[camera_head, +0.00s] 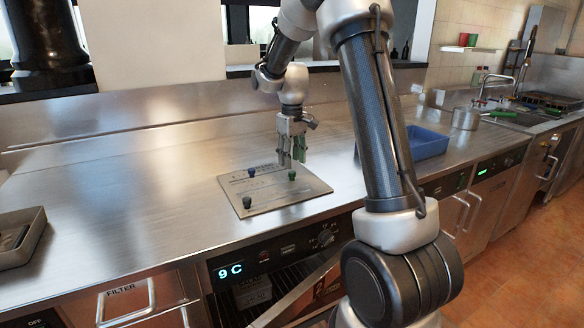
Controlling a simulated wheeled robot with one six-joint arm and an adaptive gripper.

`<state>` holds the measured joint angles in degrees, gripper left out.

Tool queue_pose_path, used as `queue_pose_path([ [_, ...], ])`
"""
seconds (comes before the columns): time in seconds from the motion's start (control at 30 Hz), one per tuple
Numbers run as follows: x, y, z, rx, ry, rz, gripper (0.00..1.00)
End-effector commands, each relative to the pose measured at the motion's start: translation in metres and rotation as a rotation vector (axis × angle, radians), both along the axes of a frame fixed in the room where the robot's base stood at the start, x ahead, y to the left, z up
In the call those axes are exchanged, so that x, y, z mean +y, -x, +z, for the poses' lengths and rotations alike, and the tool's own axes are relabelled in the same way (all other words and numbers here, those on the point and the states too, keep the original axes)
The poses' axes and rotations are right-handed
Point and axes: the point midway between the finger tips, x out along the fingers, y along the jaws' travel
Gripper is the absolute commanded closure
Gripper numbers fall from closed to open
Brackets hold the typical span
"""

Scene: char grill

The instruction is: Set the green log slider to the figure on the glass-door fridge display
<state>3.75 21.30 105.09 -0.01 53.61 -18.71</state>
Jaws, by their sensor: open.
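A flat metal slider panel (272,199) lies on the steel counter, with printed scales too small to read. A green slider knob (292,175) stands on its right part. Two dark blue knobs, a rear one (251,171) and a front one (246,202), stand on its left part. My gripper (292,161) points down, open, close above and slightly behind the green knob in the picture; I cannot tell whether it touches it. Below the counter, the fridge display (231,271) reads "9 C" in light blue digits above a dark glass door (254,297).
A blue bin (427,142) stands on the counter to the right, partly behind my arm. A metal pot (466,118) is beyond it. A metal tray (18,240) sits at the left edge. The counter left of the panel is clear.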

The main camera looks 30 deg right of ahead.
Motion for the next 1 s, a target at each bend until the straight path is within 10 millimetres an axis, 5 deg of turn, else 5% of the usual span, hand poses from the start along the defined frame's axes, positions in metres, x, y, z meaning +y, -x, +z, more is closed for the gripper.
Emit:
queue_pose_path([
  [0.2,0.000,-0.001,0.050,-0.004,0.000,0.000,0.57],
  [0.4,0.000,0.000,0.075,-0.002,0.000,0.000,0.57],
  [1.0,0.000,0.000,0.079,-0.001,0.000,-0.005,0.57],
])
